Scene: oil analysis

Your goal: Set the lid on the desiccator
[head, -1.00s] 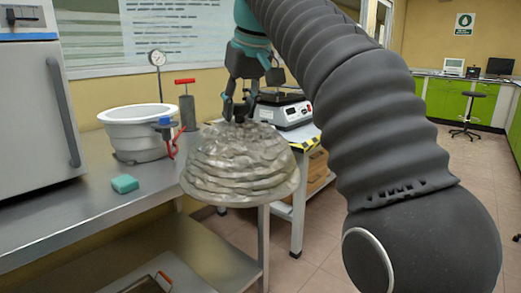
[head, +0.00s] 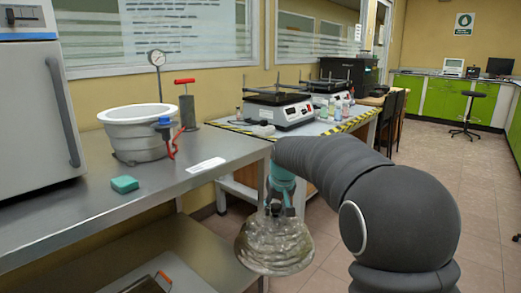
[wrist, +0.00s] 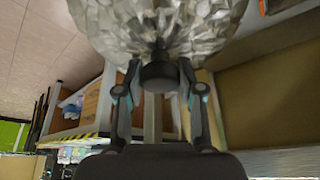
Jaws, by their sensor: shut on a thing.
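The desiccator lid (head: 273,247) is a clear, faceted glass dome with a wide rim. It hangs low beside the right end of the metal bench, below the bench top. My gripper (head: 277,207) is shut on the lid's knob from above. In the wrist view the lid (wrist: 160,22) fills the top, and its dark knob sits between the fingers of my gripper (wrist: 158,74). The desiccator base (head: 138,135) is a white-grey bowl on the bench, open at the top, with a blue and red valve at its right side. It is left of the lid and apart from it.
On the metal bench (head: 70,215) are a teal sponge (head: 124,184), a white label (head: 206,165), a dial gauge (head: 157,60) and a red-handled cylinder (head: 187,105). A white cabinet (head: 30,110) stands at left. A table with hotplates (head: 280,108) is behind.

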